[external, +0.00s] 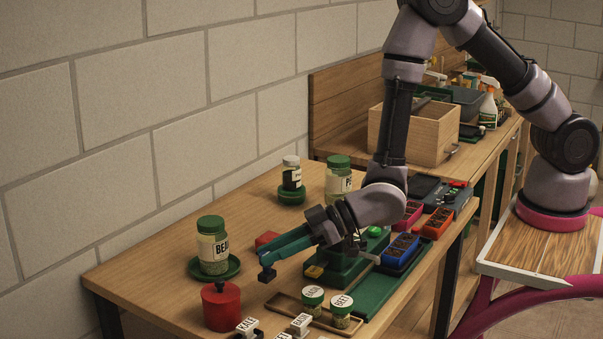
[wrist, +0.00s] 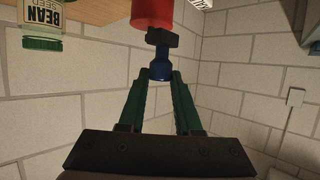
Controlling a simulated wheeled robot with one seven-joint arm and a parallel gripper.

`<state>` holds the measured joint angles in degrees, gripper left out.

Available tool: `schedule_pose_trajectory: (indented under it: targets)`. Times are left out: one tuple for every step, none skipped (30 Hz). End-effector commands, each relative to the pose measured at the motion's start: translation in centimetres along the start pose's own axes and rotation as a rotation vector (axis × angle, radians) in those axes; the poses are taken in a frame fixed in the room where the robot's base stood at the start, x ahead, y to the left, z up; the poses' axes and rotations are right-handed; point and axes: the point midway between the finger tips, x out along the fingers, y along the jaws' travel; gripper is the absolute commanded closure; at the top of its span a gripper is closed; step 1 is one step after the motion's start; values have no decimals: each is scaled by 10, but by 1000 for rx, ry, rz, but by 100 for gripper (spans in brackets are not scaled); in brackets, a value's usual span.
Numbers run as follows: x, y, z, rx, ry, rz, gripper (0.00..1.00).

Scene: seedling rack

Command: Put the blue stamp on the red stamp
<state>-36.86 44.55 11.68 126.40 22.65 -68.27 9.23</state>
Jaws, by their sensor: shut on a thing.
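My gripper (external: 268,256) is shut on the blue stamp (external: 267,274), held above the table's left part. In the wrist view the stamp's blue knob (wrist: 160,69) is at my gripper's fingertips (wrist: 160,78), with its dark block beyond. A red block (external: 266,239) shows just behind my fingers in the external view, partly hidden; I cannot tell for sure that it is the red stamp. A red lidded pot (external: 221,309) stands at the front left; a red cylinder (wrist: 152,12), likely this pot, shows past the stamp in the wrist view.
The bean jar (external: 212,247) stands on a green saucer left of my gripper. Green trays and coloured boxes lie right. Bare wood (external: 160,256) is free at the far left.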

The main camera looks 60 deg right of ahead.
Motion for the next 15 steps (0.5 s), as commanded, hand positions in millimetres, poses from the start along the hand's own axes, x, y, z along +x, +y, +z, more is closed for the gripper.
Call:
schedule_pose_trajectory:
  targets:
    - [-5, 0, -12, -1, 5, 0, 100]
    - [-8, 0, -19, -1, 6, 0, 100]
    - [-11, 0, -27, -1, 5, 0, 100]
    - [-14, 0, -33, -1, 6, -1, 100]
    - [-16, 0, -40, -1, 6, -1, 100]
    - [-20, 0, -49, -1, 6, -1, 100]
    - [-22, 0, -54, -2, 6, -1, 100]
    - [-25, 0, -61, -2, 6, 0, 100]
    - [-28, 0, -69, -1, 6, 0, 100]
    - [-30, 0, -74, -1, 6, 0, 100]
    - [-32, 0, -79, 0, 5, 0, 100]
    - [-36, 0, -86, -1, 6, 0, 100]
    - [-37, 3, -89, 0, 4, 2, 100]
    - [-35, 12, -86, 2, 2, 4, 100]
    - [-34, 21, -86, 4, 3, 3, 100]
